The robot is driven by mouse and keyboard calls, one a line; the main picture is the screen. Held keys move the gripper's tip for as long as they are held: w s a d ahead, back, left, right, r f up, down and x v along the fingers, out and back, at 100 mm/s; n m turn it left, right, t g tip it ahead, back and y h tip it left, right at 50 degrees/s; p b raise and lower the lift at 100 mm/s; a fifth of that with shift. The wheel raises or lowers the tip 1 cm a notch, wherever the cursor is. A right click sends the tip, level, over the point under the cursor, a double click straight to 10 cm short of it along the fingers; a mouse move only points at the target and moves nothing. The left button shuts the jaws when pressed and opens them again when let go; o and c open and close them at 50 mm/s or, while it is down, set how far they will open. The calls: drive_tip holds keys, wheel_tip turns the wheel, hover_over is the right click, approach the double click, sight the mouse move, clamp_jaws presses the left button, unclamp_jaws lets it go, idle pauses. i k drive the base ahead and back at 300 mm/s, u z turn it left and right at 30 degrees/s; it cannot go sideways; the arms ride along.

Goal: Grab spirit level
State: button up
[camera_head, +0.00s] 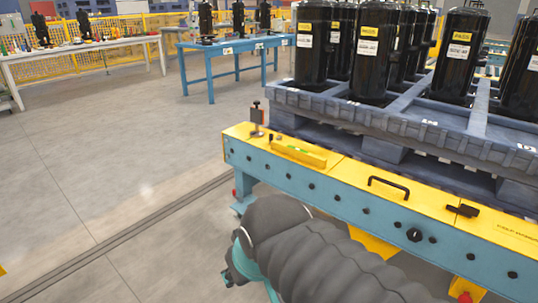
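The spirit level (299,150) is a short yellow bar with a greenish part. It lies on the yellow top edge of the blue workbench, near the bench's left corner. My arm, in a dark ribbed cover, reaches in from the bottom of the view, in front of the bench and below the level. Teal parts show at the arm's left end. My gripper's fingers cannot be made out, so I cannot tell whether it is open or shut. Nothing of mine visibly touches the level.
A small upright device (257,118) stands left of the level. A grey-blue pallet (400,125) with several black compressors (370,45) fills the bench behind. A black handle (389,187) sits to the right. Open floor (120,150) lies left; a blue table (212,75) stands farther back.

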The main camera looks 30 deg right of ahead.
sight(297, 153)
drive_tip(key=i, duration=5.9)
drive_tip(key=z, duration=4.65)
drive_tip(key=i, duration=0.55)
drive_tip(key=z, duration=0.15)
